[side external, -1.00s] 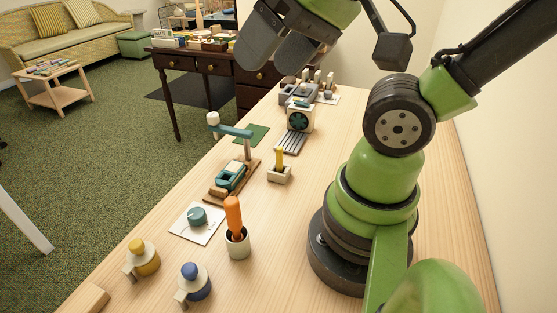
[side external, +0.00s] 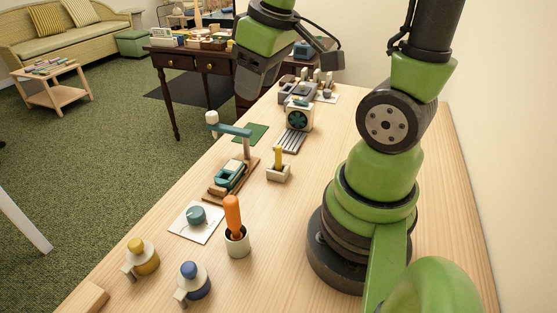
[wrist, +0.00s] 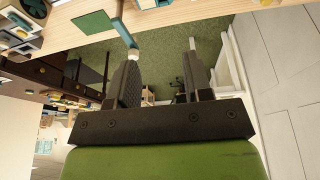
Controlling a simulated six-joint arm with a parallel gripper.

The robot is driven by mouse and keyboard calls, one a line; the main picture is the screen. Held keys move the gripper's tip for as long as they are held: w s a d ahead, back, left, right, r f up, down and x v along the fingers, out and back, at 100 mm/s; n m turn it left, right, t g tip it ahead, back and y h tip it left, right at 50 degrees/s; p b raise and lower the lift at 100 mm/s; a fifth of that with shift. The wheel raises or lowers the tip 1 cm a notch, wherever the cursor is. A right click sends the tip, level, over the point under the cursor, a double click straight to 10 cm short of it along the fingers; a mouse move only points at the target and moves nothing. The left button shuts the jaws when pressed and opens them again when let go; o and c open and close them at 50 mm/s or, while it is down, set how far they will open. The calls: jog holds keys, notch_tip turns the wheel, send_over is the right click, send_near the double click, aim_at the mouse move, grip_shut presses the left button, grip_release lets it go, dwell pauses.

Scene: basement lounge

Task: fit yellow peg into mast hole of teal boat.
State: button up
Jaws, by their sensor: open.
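The yellow peg (side external: 278,158) stands upright in a small cream block (side external: 279,174) on the table. The teal boat (side external: 229,177) sits on a brown wooden base to the left of the peg; its mast hole is too small to make out. My gripper (side external: 246,94) is high above the table's left edge, behind and well above the boat and peg. In the wrist view its two fingers (wrist: 163,62) are apart with nothing between them. The peg cannot be made out there.
A post with a teal arm (side external: 235,131) and white end rises beside the boat. A teal knob (side external: 196,215), an orange-handled tool in a cup (side external: 234,220), yellow (side external: 142,256) and blue (side external: 194,281) knobbed pieces stand nearer. A fan box (side external: 299,115) stands behind. Bare wood lies right of the peg.

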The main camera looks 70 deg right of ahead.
jog(key=d+f+n+g, duration=0.3)
jog(key=d+f, duration=0.3)
jog(key=f, duration=0.2)
jog(key=n, duration=0.1)
send_over(279, 158)
notch_tip(279, 158, down, 7)
jog(key=shift+g, duration=0.3)
jog(key=shift+w+d+f, duration=0.1)
jog(key=shift+d+f, duration=0.1)
jog(key=shift+f, duration=1.45)
jog(key=shift+w+d+f, duration=0.1)
jog(key=shift+d+f, duration=0.05)
jog(key=shift+f, duration=1.45)
grip_shut()
